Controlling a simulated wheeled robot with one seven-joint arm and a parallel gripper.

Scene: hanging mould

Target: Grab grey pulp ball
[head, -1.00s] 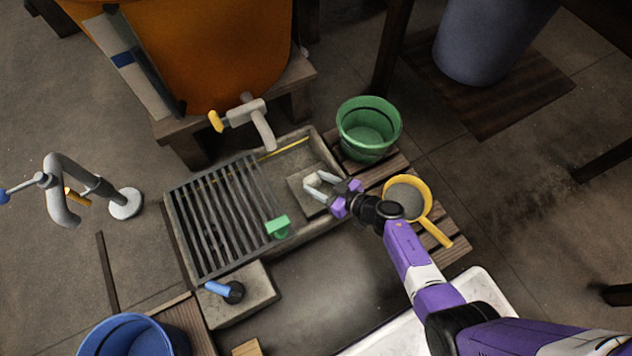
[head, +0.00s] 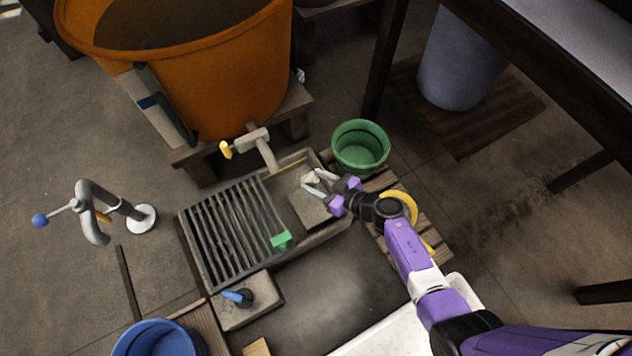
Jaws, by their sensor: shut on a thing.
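The grey pulp ball (head: 309,178) is a small pale grey lump in the head view. It is at my gripper's fingertips, above the right part of the grey basin. My gripper (head: 311,183), with purple finger bases and pale fingers, reaches in from the right and is shut on the ball. The fingers partly hide the ball. A flat grey slab (head: 312,210) lies in the basin just below the gripper.
A slatted grate (head: 235,240) covers the basin's left part, with a green block (head: 281,241) at its edge. A green bucket (head: 360,147) stands right of the basin. A tap (head: 252,140) on the orange tub (head: 215,85) overhangs the basin. A blue bucket (head: 155,340) is lower left.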

